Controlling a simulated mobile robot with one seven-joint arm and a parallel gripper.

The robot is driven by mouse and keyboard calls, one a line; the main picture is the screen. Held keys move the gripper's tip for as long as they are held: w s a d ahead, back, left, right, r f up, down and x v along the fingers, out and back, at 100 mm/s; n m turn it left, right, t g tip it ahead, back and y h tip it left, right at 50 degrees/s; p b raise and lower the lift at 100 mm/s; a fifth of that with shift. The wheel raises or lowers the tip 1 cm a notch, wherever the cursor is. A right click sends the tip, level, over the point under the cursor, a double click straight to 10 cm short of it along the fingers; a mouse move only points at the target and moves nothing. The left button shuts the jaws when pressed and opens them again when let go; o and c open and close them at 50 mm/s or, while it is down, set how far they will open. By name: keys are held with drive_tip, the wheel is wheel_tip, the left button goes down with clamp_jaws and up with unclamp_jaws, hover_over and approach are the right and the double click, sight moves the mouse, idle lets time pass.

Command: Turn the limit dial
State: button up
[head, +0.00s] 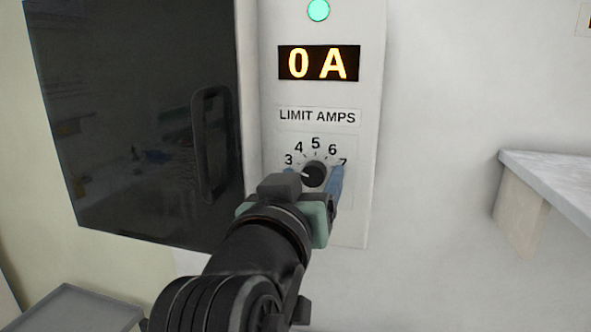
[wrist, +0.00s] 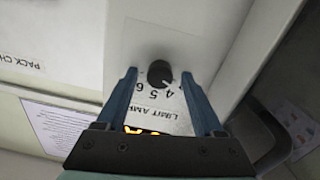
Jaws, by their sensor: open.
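The limit dial (head: 314,174) is a round black knob on a white panel under the label LIMIT AMPS. Numbers 3 to 7 show around its top; the lower part of the scale is hidden behind my arm. A white mark on the knob points left, close to the 3. The dial also shows in the wrist view (wrist: 160,73). My gripper (head: 312,172) is open, with blue fingers. In the wrist view its fingertips (wrist: 158,75) lie on either side of the knob with a gap at each side. I cannot tell how near they are in depth.
Above the dial is a display (head: 318,64) reading 0 A and a lit green lamp (head: 318,10). A dark door with a handle (head: 212,145) stands left. A grey shelf (head: 555,175) juts out at right, and a grey tray-like surface (head: 80,310) is low at left.

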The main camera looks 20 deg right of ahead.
clamp_jaws()
idle(0.3)
drive_tip(key=shift+m+b, duration=0.35)
drive_tip(key=shift+m, duration=0.05)
drive_tip(key=m+b, duration=0.1)
drive_tip(key=m, duration=0.1)
drive_tip(key=shift+m+b, duration=0.35)
drive_tip(key=shift+m, duration=0.05)
drive_tip(key=m+b, duration=0.2)
drive_tip(key=m, duration=0.1)
drive_tip(key=shift+f+m, duration=0.1)
drive_tip(key=shift+m, duration=0.3)
drive_tip(key=m+b, duration=0.2)
drive_tip(key=m, duration=0.1)
drive_tip(key=shift+s, duration=0.1)
drive_tip(key=shift+d+m+b, duration=0.1)
drive_tip(key=shift+m+b, duration=0.8)
drive_tip(key=shift+m, duration=0.6)
